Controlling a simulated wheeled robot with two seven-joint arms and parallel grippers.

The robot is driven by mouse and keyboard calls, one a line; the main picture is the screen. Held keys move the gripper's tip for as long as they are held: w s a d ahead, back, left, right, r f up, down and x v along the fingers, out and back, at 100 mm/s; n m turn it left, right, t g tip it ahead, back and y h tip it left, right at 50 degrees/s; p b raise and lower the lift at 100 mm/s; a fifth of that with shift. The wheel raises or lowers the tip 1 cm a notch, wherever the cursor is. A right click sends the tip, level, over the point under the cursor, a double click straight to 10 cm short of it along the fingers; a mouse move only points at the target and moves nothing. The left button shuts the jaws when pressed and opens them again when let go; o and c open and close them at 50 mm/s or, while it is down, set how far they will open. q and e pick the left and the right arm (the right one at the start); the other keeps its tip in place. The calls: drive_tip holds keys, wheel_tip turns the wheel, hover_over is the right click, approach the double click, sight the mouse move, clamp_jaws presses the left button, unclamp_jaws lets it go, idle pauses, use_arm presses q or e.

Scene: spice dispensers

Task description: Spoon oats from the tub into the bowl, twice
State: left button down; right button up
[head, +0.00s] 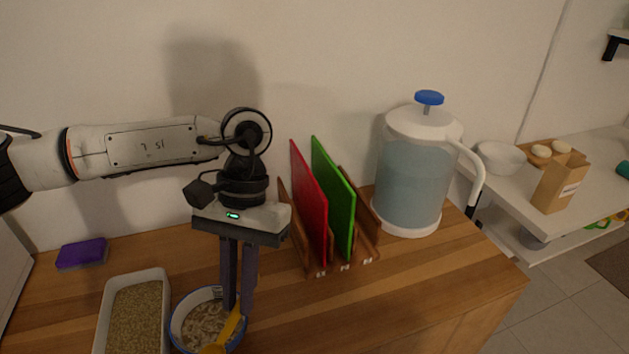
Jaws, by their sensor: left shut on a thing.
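The tub of oats (107,306) is a white rectangular container at the lower left, filled with tan grain. The bowl (180,312) is white with a blue rim, stands just right of the tub and holds pale flakes. My left gripper (237,308) points down over the right side of the bowl. It is shut on a yellow spoon (232,325), whose handle slants down to the left. The spoon's lower end is over or in the bowl near the picture's bottom edge; whether it touches the contents I cannot tell. My right gripper is not in view.
A purple sponge (82,253) lies behind the tub. A wooden rack with a red board (309,205) and a green board (335,200) stands right of my gripper. A large water jug (408,180) stands further right. The counter's front right (420,295) is clear.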

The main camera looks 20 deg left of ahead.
use_arm(q)
drive_tip(key=w+d+r+m+y, duration=0.1)
drive_tip(key=d+r+m, duration=0.3)
drive_tip(key=d, duration=0.3)
drive_tip(key=w+d+r+m+t+y, duration=0.1)
drive_tip(key=d+r+m+y, duration=0.1)
drive_tip(key=d+r+m, duration=0.2)
drive_tip(key=d+r, duration=0.1)
drive_tip(key=d, duration=0.2)
drive_tip(key=shift+r, duration=0.25)
drive_tip(key=shift+d, duration=0.1)
drive_tip(key=w+d+f+m+t+y, duration=0.1)
drive_tip(key=w+d+f+m, duration=0.3)
drive_tip(key=shift+f+m+t, duration=0.3)
drive_tip(key=shift+f, duration=0.1)
drive_tip(key=s+a+r+n+g+h, duration=0.2)
drive_tip(key=s+a+r+n, duration=0.4)
drive_tip(key=a+r+n, duration=0.2)
drive_tip(key=shift+a+r, duration=0.25)
drive_tip(key=shift+r, duration=0.55)
